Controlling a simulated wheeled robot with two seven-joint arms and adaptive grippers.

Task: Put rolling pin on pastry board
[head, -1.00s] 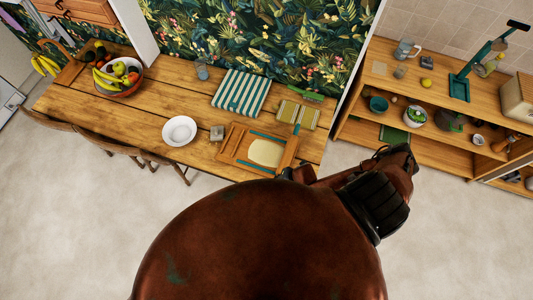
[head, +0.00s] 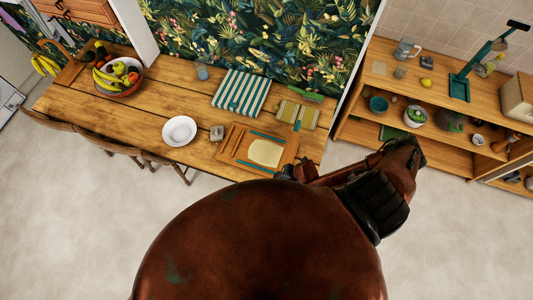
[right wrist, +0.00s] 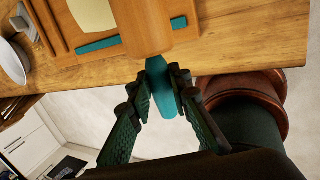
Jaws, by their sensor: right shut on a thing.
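The rolling pin (right wrist: 148,28) has a wooden barrel and teal handles. My right gripper (right wrist: 165,82) is shut on its near handle. In the head view the pin (head: 291,150) points away from me, at the right side of the pastry board. The wooden pastry board (head: 230,148) lies near the table's front edge, with teal strips and a pale dough sheet (head: 265,152) on it. In the right wrist view the barrel covers part of the board (right wrist: 62,40); whether it touches is unclear. My right gripper (head: 288,173) is at the table's front edge. My left gripper is out of view.
A small grey block (head: 217,133) and a white plate (head: 179,131) stand left of the board. A fruit bowl (head: 118,78) is at the far left. Shelves (head: 430,120) stand at right.

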